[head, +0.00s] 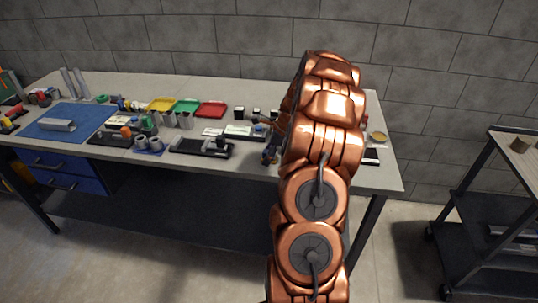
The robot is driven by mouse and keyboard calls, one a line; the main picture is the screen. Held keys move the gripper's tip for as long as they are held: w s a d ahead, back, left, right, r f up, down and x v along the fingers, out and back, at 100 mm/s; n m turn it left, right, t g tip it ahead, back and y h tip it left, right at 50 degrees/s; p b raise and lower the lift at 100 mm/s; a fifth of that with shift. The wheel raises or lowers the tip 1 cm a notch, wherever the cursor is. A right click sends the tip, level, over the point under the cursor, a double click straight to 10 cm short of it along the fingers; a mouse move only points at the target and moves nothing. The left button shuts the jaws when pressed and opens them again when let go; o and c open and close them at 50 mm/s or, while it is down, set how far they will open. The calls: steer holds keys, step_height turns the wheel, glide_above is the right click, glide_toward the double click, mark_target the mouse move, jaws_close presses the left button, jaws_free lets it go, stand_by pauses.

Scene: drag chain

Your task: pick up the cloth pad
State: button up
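I cannot pick out the cloth pad for certain; at this size no item on the workbench (230,160) reads clearly as cloth, and it may be behind my arm. My copper-coloured arm rises in front of the bench's right part and hides some of its top. My gripper (270,154) seems to show only as a small dark shape at the arm's left edge, low over the bench's front. Its fingers are too small and covered to tell whether they are open or holding anything.
A blue mat (84,115) with a grey block lies at left. Yellow (161,104), green (187,106) and red (211,109) trays stand at the back. Black fixtures (187,147) line the front. A round tan item (377,137) sits right of my arm. A dark cart (480,205) stands at right.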

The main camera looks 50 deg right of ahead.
mark_target(266, 151)
steer(key=c, duration=1.3)
steer(key=shift+c, duration=0.2)
steer(key=shift+r, duration=0.1)
steer(key=shift+r+b, duration=0.8)
steer(key=shift+r, duration=0.5)
steer(key=shift+s+a+r, duration=0.1)
steer(key=shift+s+r, duration=0.05)
steer(key=shift+r, duration=0.15)
steer(key=s+a+b, duration=0.2)
steer(key=s, duration=0.5)
steer(key=s+a+r+b, duration=0.1)
steer(key=s+a+b, duration=0.1)
steer(key=s, duration=0.5)
steer(key=shift+s+a+r, duration=0.3)
steer(key=shift+s+a, duration=0.1)
steer(key=shift+a, duration=0.2)
